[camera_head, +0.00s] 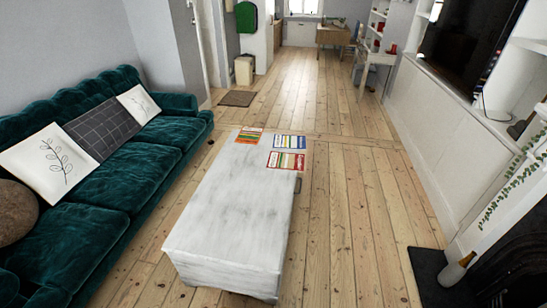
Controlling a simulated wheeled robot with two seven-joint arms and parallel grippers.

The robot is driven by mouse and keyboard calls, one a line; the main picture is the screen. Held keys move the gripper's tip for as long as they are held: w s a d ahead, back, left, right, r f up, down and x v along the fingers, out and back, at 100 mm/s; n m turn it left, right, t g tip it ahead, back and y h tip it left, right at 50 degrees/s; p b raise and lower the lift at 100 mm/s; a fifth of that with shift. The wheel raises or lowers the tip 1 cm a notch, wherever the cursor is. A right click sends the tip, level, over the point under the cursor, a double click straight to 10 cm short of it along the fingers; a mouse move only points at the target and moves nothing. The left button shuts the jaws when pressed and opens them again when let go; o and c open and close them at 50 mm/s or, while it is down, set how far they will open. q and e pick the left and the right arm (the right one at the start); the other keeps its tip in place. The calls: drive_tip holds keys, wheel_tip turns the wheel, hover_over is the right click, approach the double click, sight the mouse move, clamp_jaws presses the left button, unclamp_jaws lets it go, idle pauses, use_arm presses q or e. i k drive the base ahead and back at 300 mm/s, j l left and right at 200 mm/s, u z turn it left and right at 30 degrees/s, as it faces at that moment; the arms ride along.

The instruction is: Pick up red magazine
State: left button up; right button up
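A red magazine (286,160) lies flat near the far right corner of a long white coffee table (225,215). A blue-edged magazine (289,142) lies just beyond it, and an orange-red magazine (249,135) lies at the table's far left corner. All are small in this view and their covers cannot be read. Neither of my grippers is in the picture.
A green velvet sofa (125,180) with several cushions stands left of the table. A white cabinet (430,125) and a dark hearth (440,276) with a bottle (456,270) line the right side. Bare floorboards (350,220) lie open right of the table.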

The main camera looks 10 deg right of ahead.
sight(278, 160)
drive_tip(key=i+l+u, duration=0.15)
drive_tip(key=l, duration=0.45)
drive_tip(key=l+u, duration=0.15)
drive_tip(key=l, duration=0.45)
drive_tip(key=i+l+u, duration=0.1)
drive_tip(key=l, duration=0.5)
drive_tip(key=i+l+u, duration=0.2)
drive_tip(key=i+l, duration=0.3)
drive_tip(key=i+l+u, duration=0.15)
drive_tip(key=i+l, duration=0.3)
drive_tip(key=l, duration=0.25)
drive_tip(key=i+l+u, duration=0.2)
drive_tip(key=l, duration=0.65)
drive_tip(key=k, duration=0.1)
